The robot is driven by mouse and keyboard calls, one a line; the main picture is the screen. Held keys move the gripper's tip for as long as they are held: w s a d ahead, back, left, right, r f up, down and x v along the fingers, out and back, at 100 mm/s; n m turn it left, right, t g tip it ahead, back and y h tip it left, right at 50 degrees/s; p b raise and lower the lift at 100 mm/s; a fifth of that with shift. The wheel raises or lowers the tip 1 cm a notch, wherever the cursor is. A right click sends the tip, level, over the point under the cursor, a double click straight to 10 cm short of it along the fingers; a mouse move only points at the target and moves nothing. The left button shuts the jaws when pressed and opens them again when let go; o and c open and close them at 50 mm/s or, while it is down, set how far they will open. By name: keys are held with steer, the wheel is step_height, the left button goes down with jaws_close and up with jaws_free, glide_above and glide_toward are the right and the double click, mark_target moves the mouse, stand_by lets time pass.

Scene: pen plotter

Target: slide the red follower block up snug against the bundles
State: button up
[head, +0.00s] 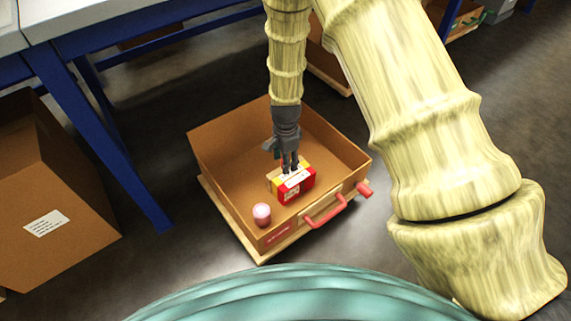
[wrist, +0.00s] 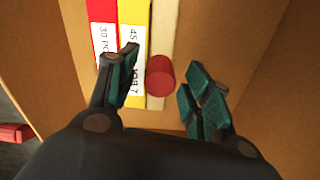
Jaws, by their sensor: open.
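A red block with a white label (head: 297,187) stands in the brown open box (head: 224,137), with a yellow labelled bundle and a cream strip behind it. In the wrist view the red block (wrist: 103,35), yellow bundle (wrist: 134,30) and cream strip (wrist: 164,30) stand side by side, close together. A red cylinder, like a knob, (wrist: 160,75) is at the cream strip, between my fingers. I cannot tell whether it is fixed to the strip. My gripper (head: 290,169) is open and points down over the bundles; one finger is over the yellow bundle, the other beyond the cream strip.
A pink cylinder (head: 262,214) stands in the box's near left corner. The box has a red handle (head: 325,211) and a red knob (head: 364,188) in front, and rests on a wooden base. A blue-legged table (head: 95,125) and another carton (head: 60,205) stand left. The box floor behind the strip is bare.

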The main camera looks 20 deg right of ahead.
steer(key=shift+f, duration=0.35)
